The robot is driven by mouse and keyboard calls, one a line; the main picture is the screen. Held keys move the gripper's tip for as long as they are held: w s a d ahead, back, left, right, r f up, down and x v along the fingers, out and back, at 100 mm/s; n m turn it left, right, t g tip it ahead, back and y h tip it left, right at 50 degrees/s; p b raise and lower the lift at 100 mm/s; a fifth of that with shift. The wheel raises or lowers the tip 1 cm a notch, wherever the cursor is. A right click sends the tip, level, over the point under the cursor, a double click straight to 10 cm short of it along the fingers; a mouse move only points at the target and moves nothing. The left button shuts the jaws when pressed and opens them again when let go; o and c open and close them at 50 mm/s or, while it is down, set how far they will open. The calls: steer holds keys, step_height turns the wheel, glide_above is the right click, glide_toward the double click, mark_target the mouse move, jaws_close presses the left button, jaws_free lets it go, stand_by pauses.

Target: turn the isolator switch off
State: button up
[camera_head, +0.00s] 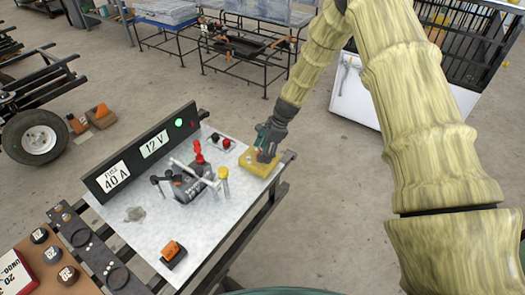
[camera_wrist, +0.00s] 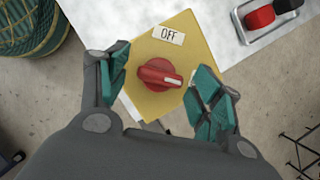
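The isolator switch is a yellow box (camera_head: 257,165) at the right edge of the light metal board. In the wrist view its yellow face (camera_wrist: 205,43) carries a red round knob (camera_wrist: 155,74) with a pale pointer mark toward the right. A white "OFF" label (camera_wrist: 168,36) lies above the knob in that view. My gripper (camera_wrist: 161,80) is open, with one teal-padded finger on each side of the knob and visible gaps between. In the head view my gripper (camera_head: 268,142) is over the box and hides the knob.
A black panel (camera_head: 135,160) reading "FUSE 40 A" and "12 V", with a lit green lamp (camera_head: 179,122), stands along the board's back. Red and black terminals (camera_wrist: 262,17) sit beside the switch. A red-topped device (camera_head: 190,185) and an orange part (camera_head: 172,252) are also on the board (camera_head: 215,235).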

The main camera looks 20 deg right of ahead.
steer(key=c, duration=0.8)
steer(key=shift+a, duration=0.1)
steer(key=shift+n, duration=0.3)
steer(key=n+g, duration=0.1)
steer(key=n, duration=0.2)
steer(key=shift+f+n+g, duration=0.1)
steer(key=shift+n+g, duration=0.2)
steer(key=shift+g, duration=0.1)
steer(key=n, duration=0.2)
steer(key=n+g+h, duration=0.1)
steer(key=n, duration=0.1)
steer(key=shift+w+g+b, duration=0.15)
steer(key=shift+g+b, duration=0.15)
steer(key=shift+b, duration=0.1)
steer(key=n+g+h, duration=0.1)
steer(key=n, duration=0.4)
steer(key=shift+b, duration=0.35)
steer(key=n+h, duration=0.2)
steer(key=n, duration=0.2)
steer(key=shift+n+g, duration=0.3)
steer(key=shift+g, duration=0.1)
